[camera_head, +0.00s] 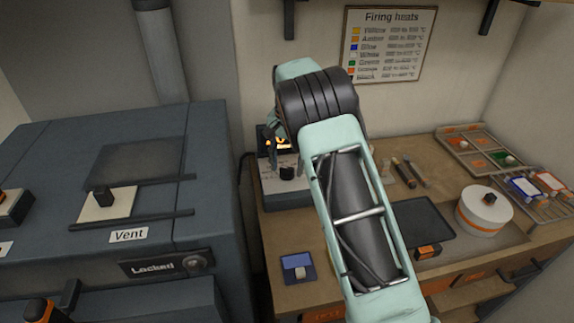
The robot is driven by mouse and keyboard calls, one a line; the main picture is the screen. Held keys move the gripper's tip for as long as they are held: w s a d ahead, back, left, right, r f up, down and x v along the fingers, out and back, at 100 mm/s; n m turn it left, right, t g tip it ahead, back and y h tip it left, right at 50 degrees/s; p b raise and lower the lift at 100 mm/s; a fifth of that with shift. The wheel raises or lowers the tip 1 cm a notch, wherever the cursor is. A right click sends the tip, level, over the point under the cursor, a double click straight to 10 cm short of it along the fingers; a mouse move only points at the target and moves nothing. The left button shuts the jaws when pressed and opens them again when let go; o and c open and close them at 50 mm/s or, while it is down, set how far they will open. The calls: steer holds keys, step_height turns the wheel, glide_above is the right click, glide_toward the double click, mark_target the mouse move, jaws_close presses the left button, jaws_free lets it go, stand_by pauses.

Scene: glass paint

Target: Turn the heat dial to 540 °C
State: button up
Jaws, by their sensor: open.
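The heat controller (276,190) is a grey box at the left end of the wooden bench. Its upright display glows orange, but my arm hides part of it and I cannot read the value. The black heat dial (287,173) sits on the box's sloped face, below the display. My gripper (272,152) is in front of the display, up and left of the dial. It is open and mostly hidden by my own arm. I cannot tell whether it touches the box.
A kiln (130,200) with a vent slider (104,196) and a "Locked" label stands left. A blue card (297,267), dark tray (421,221), white round pot (484,210) and racks (482,149) are on the bench. A Firing heats chart (388,45) hangs behind.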

mark_target(287, 168)
steer(key=shift+r, duration=0.15)
step_height(287, 168, up, 12)
stand_by(0.3)
